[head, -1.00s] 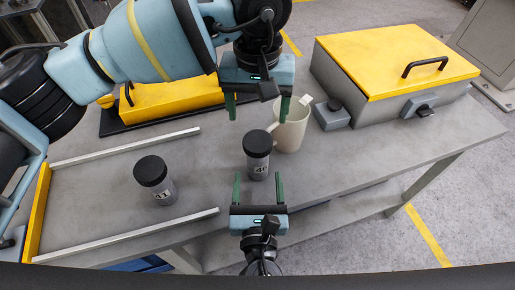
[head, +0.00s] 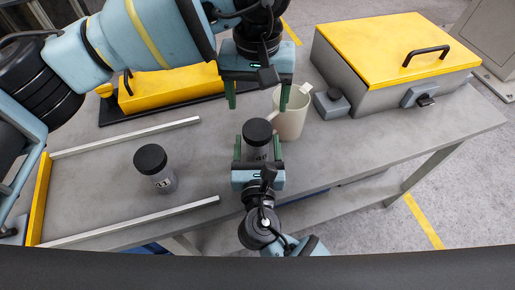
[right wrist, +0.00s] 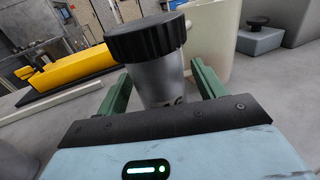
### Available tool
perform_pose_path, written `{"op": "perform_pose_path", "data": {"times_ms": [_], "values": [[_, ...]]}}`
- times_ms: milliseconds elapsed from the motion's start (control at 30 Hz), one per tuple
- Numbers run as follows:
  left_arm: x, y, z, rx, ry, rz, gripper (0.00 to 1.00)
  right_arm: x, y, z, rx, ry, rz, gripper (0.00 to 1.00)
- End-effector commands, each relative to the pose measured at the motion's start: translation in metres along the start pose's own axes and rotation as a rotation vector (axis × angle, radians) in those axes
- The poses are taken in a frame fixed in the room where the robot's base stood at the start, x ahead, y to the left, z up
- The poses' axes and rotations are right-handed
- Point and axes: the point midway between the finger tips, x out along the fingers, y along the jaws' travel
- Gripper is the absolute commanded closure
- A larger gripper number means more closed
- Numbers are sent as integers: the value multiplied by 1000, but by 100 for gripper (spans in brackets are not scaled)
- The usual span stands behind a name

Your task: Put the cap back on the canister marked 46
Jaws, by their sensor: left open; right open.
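A grey canister (head: 258,154) with a black cap (head: 257,132) on top stands mid-table; its label is partly hidden by my right gripper and I cannot read it fully. In the right wrist view the canister (right wrist: 160,84) is upright between the fingers, with the ribbed cap (right wrist: 146,38) above them. My right gripper (head: 257,146) is open, its green fingers on either side of the canister body. My left gripper (head: 258,98) is open and empty, above and behind that cap. A second black-capped canister (head: 157,172), apparently marked 41, stands to the left.
A cream mug (head: 291,118) stands just behind the canister, below my left gripper. A grey box with a yellow lid (head: 395,55) and a small button box (head: 331,104) are at the right. Two pale rails (head: 130,222) and a yellow bar (head: 40,200) border the left table area.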

Motion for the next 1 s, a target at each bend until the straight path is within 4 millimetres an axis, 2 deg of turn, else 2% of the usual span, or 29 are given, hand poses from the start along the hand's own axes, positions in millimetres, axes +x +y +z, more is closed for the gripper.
{"op": "perform_pose_path", "data": {"times_ms": [400, 900, 933, 1000], "values": [[0, 0, 0, 0, 0, 0, 25, 6, 0, 0, 1, 0, 0, 31], [0, 0, 0, 0, 0, 0, 25, 6, 0, 0, 0, 0, 0, 96], [0, 0, 0, 0, 0, 0, 25, 6, 0, 0, 0, 0, 0, 100], [0, 0, 0, -5, 0, 0, 25, 6, 0, 0, 0, 0, 0, 100]]}}
